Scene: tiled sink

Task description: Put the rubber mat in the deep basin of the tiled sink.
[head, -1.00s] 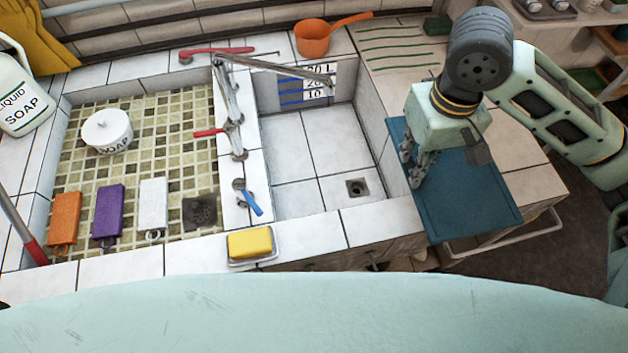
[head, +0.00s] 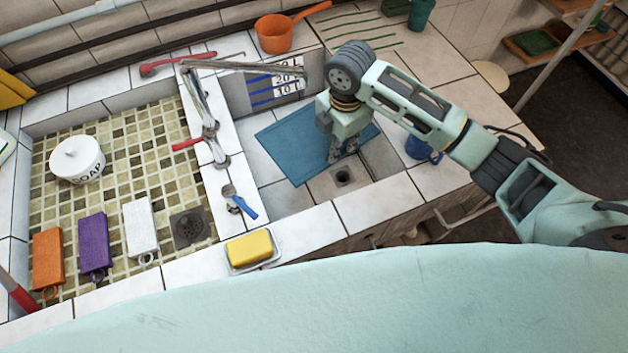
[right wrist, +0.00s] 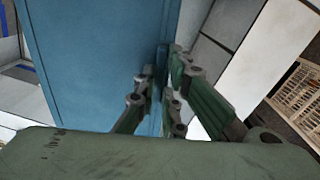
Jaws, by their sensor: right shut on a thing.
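The blue rubber mat (head: 297,150) is in or over the deep basin (head: 285,200) in the head view, lying across its middle and back. Whether it touches the basin floor I cannot tell. My right gripper (head: 338,155) is shut on the mat near its right part. In the right wrist view the mat (right wrist: 95,60) fills the left half, and its edge runs between the fingers of my right gripper (right wrist: 160,85). The drain (head: 343,175) shows in front of the mat. My left gripper is not in view.
A faucet (head: 205,110) stands on the divider left of the deep basin, its spout reaching over the back. A yellow sponge (head: 250,248) on a dish sits on the front rim. An orange dipper (head: 275,35) is behind. A blue mug (head: 420,148) stands right of the basin.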

